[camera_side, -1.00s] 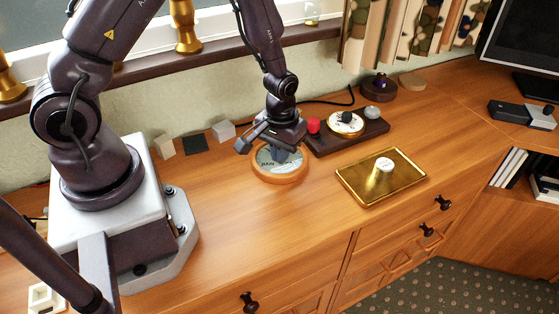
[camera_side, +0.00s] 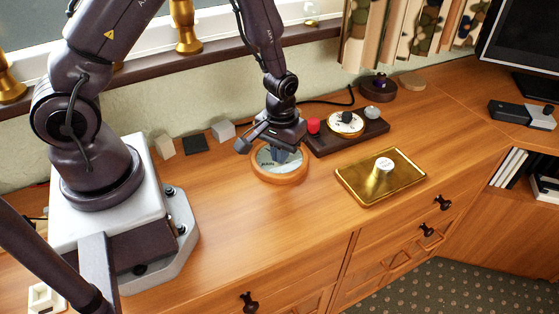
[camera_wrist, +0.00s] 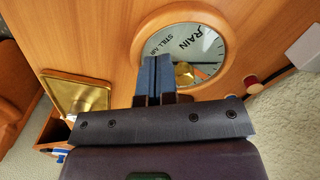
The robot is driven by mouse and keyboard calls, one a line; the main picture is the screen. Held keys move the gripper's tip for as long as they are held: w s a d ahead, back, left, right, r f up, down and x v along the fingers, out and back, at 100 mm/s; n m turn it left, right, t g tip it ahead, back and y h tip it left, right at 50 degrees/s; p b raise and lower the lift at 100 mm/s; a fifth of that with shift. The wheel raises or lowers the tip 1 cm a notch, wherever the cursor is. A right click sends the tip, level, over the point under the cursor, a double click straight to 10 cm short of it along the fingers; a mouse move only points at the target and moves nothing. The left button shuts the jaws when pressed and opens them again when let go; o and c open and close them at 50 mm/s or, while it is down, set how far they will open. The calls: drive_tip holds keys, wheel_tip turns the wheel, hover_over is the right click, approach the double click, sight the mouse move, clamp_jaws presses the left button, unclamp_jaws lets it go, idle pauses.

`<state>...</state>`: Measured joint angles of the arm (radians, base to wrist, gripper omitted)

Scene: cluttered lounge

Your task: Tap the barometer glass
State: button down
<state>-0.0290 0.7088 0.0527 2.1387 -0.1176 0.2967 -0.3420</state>
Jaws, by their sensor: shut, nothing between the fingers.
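The barometer (camera_side: 279,173) is a round dial in an orange wooden ring, lying face up on the wooden cabinet top. In the wrist view its dial (camera_wrist: 205,47) shows the words RAIN and STILL AIR and a brass centre. My gripper (camera_side: 281,156) points down over the dial in the side view. In the wrist view my gripper's blue-grey fingertips (camera_wrist: 155,62) are together and empty, over the dial's edge nearest the tray. Part of the dial is hidden behind them. I cannot tell whether the tips touch the glass.
A gold tray (camera_side: 352,187) with a small white-topped piece lies to the right. Small blocks (camera_side: 223,131) stand by the wall. The cabinet top in front is clear.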

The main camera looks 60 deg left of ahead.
drive_tip(key=shift+f, duration=1.3)
idle(0.5)
drive_tip(key=shift+r, duration=3.55)
drive_tip(key=shift+s, duration=0.3)
drive_tip(key=s+r+m+t, duration=0.2)
drive_tip(key=s+r, duration=0.2)
drive_tip(key=r, duration=0.4)
drive_tip(key=s+d+r+m+t, duration=0.1)
drive_tip(key=s+r, duration=0.3)
drive_tip(key=r, duration=0.5)
drive_tip(key=s+d+r+m+t, duration=0.1)
drive_tip(key=s+r+m+t, duration=0.1)
drive_tip(key=r, duration=0.6)
drive_tip(key=s+m, duration=0.1)
drive_tip(key=s, duration=0.1)
drive_tip(key=shift+s+d+r+t, duration=0.25)
drive_tip(key=shift+s+r+t, duration=0.05)
